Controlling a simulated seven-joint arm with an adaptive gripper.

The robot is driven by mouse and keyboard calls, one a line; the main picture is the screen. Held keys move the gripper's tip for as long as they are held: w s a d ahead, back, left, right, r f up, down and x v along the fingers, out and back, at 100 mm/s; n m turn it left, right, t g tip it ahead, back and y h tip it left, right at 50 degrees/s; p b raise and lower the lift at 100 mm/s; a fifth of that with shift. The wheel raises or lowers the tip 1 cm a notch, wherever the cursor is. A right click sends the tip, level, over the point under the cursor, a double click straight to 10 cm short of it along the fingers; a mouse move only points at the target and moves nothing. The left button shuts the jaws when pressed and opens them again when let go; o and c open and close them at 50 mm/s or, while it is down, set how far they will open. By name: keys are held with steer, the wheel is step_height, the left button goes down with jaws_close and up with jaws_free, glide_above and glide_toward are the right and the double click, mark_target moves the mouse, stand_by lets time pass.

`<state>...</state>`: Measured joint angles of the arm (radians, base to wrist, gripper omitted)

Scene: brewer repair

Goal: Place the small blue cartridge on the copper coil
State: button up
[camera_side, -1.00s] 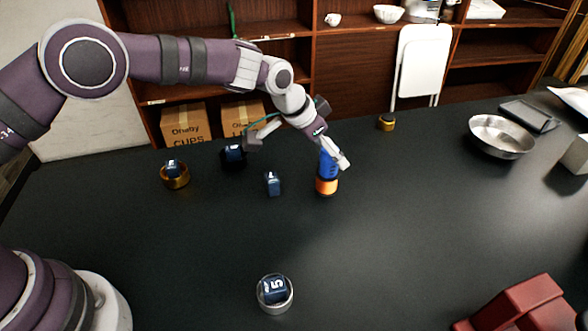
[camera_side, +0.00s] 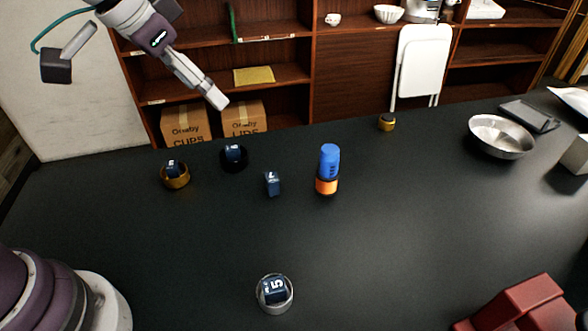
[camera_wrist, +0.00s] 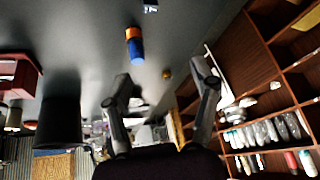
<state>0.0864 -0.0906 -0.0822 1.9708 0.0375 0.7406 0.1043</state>
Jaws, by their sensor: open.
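The small blue cartridge (camera_side: 329,162) stands upright on the orange, copper-coloured coil (camera_side: 326,187) near the middle of the table. Its lower end rests on the coil. Both also show at the top of the wrist view, the blue cartridge (camera_wrist: 136,50) and the orange coil (camera_wrist: 132,33). My gripper (camera_side: 216,99) is high at the upper left in the side view, well clear of both. In the wrist view my gripper (camera_wrist: 163,72) has its two fingers wide apart with nothing between them.
Dark blue numbered cubes sit in a brass ring (camera_side: 176,183), a black ring (camera_side: 235,165) and a silver ring (camera_side: 276,307). A loose cube (camera_side: 273,184) lies left of the coil. A metal bowl (camera_side: 500,137) and a red object (camera_side: 520,308) stand right. The centre-right table is clear.

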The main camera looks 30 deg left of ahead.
steer(key=s+a+f+n+y, duration=0.1)
steer(key=s+a+n, duration=0.2)
steer(key=s, duration=0.8)
steer(key=shift+s+a+f+n, duration=0.25)
steer(key=shift+a+n, duration=0.05)
steer(key=shift+a, duration=0.9)
